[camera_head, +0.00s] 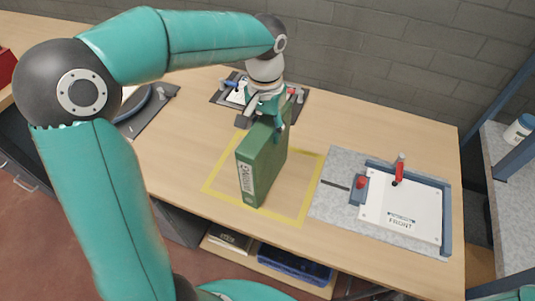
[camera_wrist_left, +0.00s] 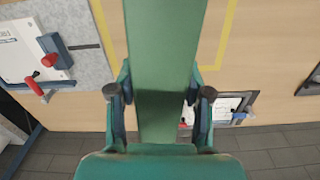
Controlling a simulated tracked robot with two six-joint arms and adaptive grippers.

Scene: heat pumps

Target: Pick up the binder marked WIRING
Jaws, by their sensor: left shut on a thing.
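The green binder (camera_head: 262,160) is upright over the yellow-taped square on the wooden table. Its spine, facing the front, has a white label whose lettering is too small to read surely. My left gripper (camera_head: 265,119) comes from above and is shut on the binder's top part, one finger on each side. In the left wrist view, the binder (camera_wrist_left: 164,50) runs between both fingers of the gripper (camera_wrist_left: 160,95). I cannot tell whether the binder's bottom touches the table. My right gripper is not in view.
A grey mat (camera_head: 335,175) on the right bears a white board (camera_head: 400,212) with red-handled clamps. Another dark-framed board (camera_head: 232,92) lies behind the binder, near the grey block wall. A shelf with a blue crate (camera_head: 295,264) is under the table's front. A white jar (camera_head: 519,129) stands far right.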

